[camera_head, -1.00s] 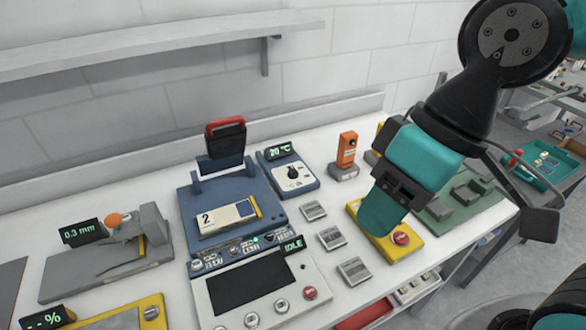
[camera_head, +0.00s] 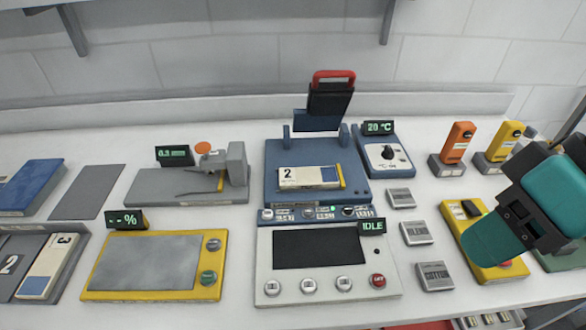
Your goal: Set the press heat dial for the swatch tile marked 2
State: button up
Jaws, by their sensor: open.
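The press heat dial (camera_head: 388,152) is a black knob on a white face, on a small blue unit right of the press. Its display (camera_head: 379,127) reads 20 °C. The swatch tile marked 2 (camera_head: 312,177) lies on the blue press bed (camera_head: 354,191); it is cream with a blue part and a yellow edge. The press lid (camera_head: 328,98) with its red handle stands raised behind. My gripper (camera_head: 487,242) is at the right, above the yellow unit, well apart from the dial. It is open; its fingertips are hard to make out.
A console (camera_head: 329,265) showing IDLE stands in front of the press. Several grey label blocks (camera_head: 416,232) lie between it and my gripper. Orange (camera_head: 458,142) and yellow (camera_head: 505,140) handheld devices stand at back right. A tile marked 3 (camera_head: 48,267) sits in a tray at left.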

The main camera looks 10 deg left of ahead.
aim_at(388, 153)
jog(key=z, duration=0.05)
jog(key=k, duration=0.55)
jog(key=u, duration=0.6)
jog(key=i, duration=1.1)
jog(key=z, duration=0.1)
